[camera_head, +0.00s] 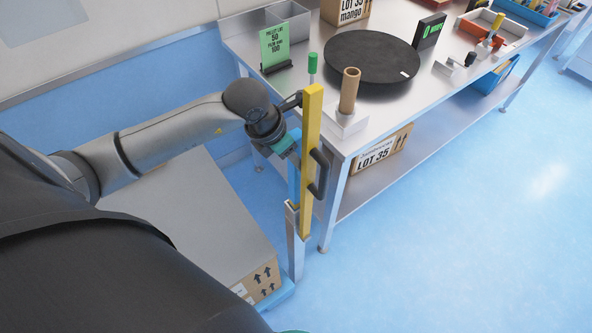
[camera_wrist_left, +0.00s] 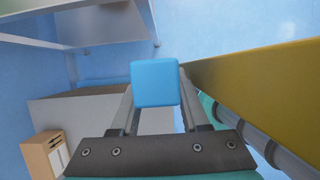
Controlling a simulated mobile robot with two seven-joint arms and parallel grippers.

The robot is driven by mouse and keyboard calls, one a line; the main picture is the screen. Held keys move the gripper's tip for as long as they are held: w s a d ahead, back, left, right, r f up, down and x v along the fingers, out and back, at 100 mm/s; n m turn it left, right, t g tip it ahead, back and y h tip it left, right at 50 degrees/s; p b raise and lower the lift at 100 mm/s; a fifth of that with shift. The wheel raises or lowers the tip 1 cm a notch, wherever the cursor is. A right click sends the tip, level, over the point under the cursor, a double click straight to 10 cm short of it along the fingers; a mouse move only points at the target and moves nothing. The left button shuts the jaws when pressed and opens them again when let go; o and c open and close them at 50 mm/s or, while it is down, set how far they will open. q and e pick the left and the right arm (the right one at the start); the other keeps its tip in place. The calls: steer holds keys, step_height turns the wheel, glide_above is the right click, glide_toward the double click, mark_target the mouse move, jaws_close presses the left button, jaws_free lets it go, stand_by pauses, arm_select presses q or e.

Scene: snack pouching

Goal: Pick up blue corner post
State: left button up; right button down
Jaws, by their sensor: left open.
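In the left wrist view, the square blue end of the post (camera_wrist_left: 155,83) shows between the two fingers. My left gripper (camera_head: 292,148) is at the upper part of the blue post. In the left wrist view its fingers (camera_wrist_left: 158,100) are apart, one on each side of the post; contact cannot be told. My right gripper is not in view.
The yellow post, with a black handle (camera_head: 318,174), stands close beside my left gripper and fills the right of the wrist view (camera_wrist_left: 265,90). A steel table (camera_head: 400,115) with a black disc (camera_head: 371,57) is to the right. A grey-topped carton stack (camera_head: 205,215) is at left.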

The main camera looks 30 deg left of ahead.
arm_select(q)
steer(key=shift+w+d+f, duration=0.1)
steer(key=shift+w+f, duration=0.1)
steer(key=shift+f, duration=0.3)
jaws_close()
steer(key=shift+r, duration=0.1)
stand_by(1.0)
